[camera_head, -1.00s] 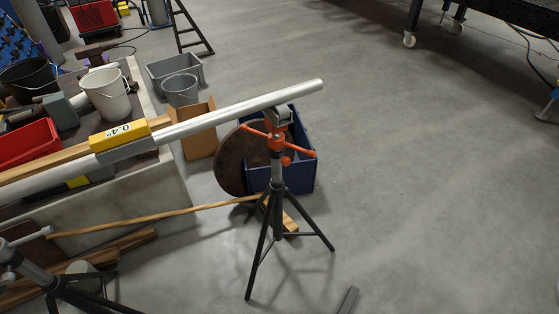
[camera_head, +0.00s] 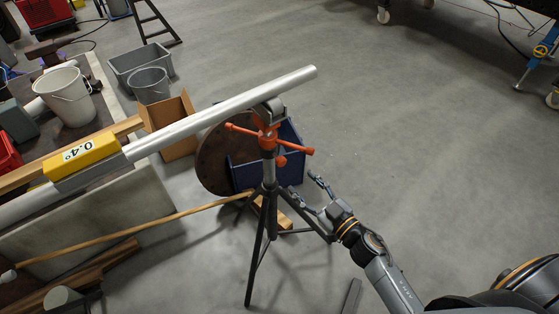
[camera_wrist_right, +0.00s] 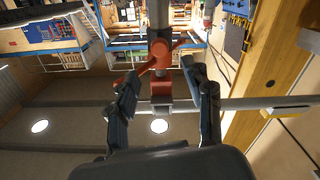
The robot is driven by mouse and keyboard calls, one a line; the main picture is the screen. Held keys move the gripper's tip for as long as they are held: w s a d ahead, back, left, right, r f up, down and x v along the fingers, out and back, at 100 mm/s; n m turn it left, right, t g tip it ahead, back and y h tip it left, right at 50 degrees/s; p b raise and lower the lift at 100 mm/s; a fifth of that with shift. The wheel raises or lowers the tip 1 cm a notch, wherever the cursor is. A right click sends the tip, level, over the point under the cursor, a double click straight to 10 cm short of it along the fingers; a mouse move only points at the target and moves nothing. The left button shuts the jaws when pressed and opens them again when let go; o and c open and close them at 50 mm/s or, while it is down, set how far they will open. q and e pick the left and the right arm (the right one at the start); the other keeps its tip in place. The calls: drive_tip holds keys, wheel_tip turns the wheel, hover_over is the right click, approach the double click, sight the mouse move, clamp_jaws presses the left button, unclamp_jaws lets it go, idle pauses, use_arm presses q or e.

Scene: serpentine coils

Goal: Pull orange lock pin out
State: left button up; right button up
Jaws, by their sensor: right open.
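The orange lock pin (camera_head: 281,161) appears as a small orange knob on the right side of the stand's post, below the orange handle collar (camera_head: 266,136). In the right wrist view, which looks upside down, orange stand parts (camera_wrist_right: 161,88) show between my fingers; I cannot tell which is the pin. The black tripod stand (camera_head: 269,200) is upright and carries a silver pipe (camera_head: 230,106). My right gripper (camera_head: 309,187) is open and empty, right of the post and slightly below the pin, apart from it. It also shows in the right wrist view (camera_wrist_right: 159,72). My left gripper is not in view.
A blue bin (camera_head: 290,142) and a brown disc (camera_head: 214,160) stand behind the stand. A yellow level (camera_head: 82,157) sits on the pipe. A wooden pole (camera_head: 130,228) runs low on the left.

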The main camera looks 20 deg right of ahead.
sight(283, 164)
drive_tip(key=x, duration=1)
drive_tip(key=shift+w+f, duration=0.15)
drive_tip(key=shift+w, duration=0.05)
clamp_jaws()
